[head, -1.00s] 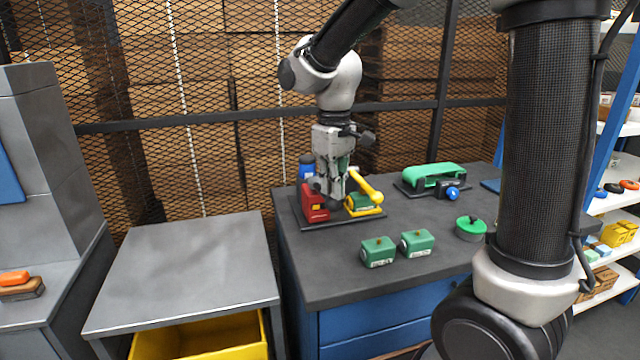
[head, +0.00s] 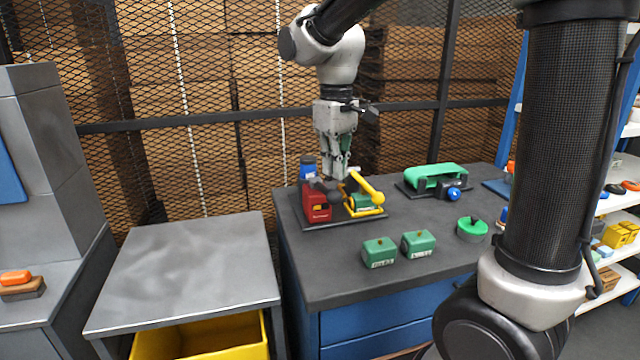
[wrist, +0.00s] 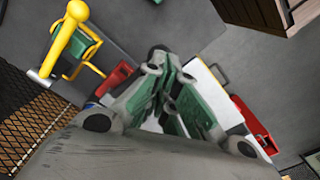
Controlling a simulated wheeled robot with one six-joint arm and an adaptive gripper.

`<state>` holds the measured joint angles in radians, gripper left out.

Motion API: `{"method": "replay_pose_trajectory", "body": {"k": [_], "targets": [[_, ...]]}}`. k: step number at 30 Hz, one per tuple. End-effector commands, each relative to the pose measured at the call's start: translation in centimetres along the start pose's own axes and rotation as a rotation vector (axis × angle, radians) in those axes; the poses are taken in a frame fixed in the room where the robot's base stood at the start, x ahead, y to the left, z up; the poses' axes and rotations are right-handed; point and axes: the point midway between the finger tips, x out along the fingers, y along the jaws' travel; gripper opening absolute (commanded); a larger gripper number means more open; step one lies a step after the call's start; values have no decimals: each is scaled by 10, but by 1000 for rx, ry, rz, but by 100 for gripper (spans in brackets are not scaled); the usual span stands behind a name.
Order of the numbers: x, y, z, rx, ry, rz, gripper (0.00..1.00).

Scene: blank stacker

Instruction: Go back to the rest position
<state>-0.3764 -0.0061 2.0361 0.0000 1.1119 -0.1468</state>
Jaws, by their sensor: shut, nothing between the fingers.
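My gripper (head: 338,180) is shut and empty. It hangs pointing down just above the red and yellow fixtures on the workbench, and its fingers meet in the wrist view (wrist: 160,62). The red fixture (head: 316,206) stands below and left of the fingertips. The yellow clamp frame (head: 370,190), with a green block (head: 362,202) in it, is just right of them. The clamp also shows at the upper left of the wrist view (wrist: 68,42). Any gap between fingertips and fixtures is hard to judge.
Two green blocks (head: 379,253) (head: 418,243) and a round green lidded thing (head: 471,229) stand on the dark bench top (head: 340,270). A green belt machine (head: 436,177) is at the back. A wire mesh wall (head: 200,130) stands behind. A grey table (head: 180,265) is left.

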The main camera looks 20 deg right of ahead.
Motion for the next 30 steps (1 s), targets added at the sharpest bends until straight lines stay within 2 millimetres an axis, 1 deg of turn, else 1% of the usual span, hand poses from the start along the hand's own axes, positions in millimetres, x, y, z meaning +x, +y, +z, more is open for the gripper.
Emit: {"method": "replay_pose_trajectory", "body": {"k": [2, 4, 5, 8, 11, 12, 14, 15, 18, 21, 24, 27, 30], "targets": [[0, 0, -2, 15, 7, 1, 0], [12, -1, 6, 42, -6, -1, 0], [17, -2, 14, 52, -12, -2, 0], [16, 2, 50, 112, 16, 1, 0], [11, 11, 94, 195, 69, 8, 0], [9, 14, 113, 233, 95, 12, 0], [7, 19, 141, 288, 138, 20, 0], [6, 21, 159, 323, 166, 26, 0], [4, 25, 196, 399, 236, 45, 0], [0, 27, 221, 454, 294, 65, 0], [-8, 30, 234, 492, 343, 84, 0], [-14, 33, 239, 515, 370, 96, 0], [-14, 34, 240, 523, 368, 97, 0]]}}
